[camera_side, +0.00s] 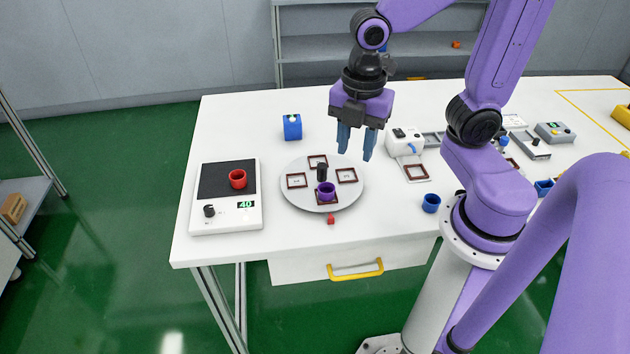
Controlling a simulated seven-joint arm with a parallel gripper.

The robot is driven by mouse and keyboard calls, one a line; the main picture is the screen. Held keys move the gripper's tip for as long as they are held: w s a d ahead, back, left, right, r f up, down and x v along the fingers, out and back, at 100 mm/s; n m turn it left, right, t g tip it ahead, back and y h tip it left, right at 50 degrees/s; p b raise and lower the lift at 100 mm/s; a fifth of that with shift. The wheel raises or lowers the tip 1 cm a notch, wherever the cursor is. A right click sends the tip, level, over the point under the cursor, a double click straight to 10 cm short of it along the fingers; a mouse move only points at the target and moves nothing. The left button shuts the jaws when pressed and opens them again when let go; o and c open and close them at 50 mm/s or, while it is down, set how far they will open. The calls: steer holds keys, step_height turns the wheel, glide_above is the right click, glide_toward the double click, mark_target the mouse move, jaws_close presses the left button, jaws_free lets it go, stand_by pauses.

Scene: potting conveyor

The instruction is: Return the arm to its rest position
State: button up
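My purple arm reaches over the white table (260,262) from the right. My gripper (357,150) points down above the back right of a round grey turntable (298,204). Its two blue-grey fingers are apart with nothing between them, so it is open and empty. The fingertips look clear of the turntable. A purple pot (326,190) stands on the turntable's front square frame, and a dark post (321,173) rises just behind it.
A blue box (292,127) stands behind the turntable. A white machine (404,140), a blue cup (431,203) and small devices are at right. A yellow-handled drawer (300,269) is in front.

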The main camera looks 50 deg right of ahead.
steer(key=s+m, duration=0.7)
steer(key=s, duration=0.2)
steer(key=shift+f+m, duration=0.35)
steer(key=shift+m, duration=0.05)
steer(key=shift+a, duration=0.1)
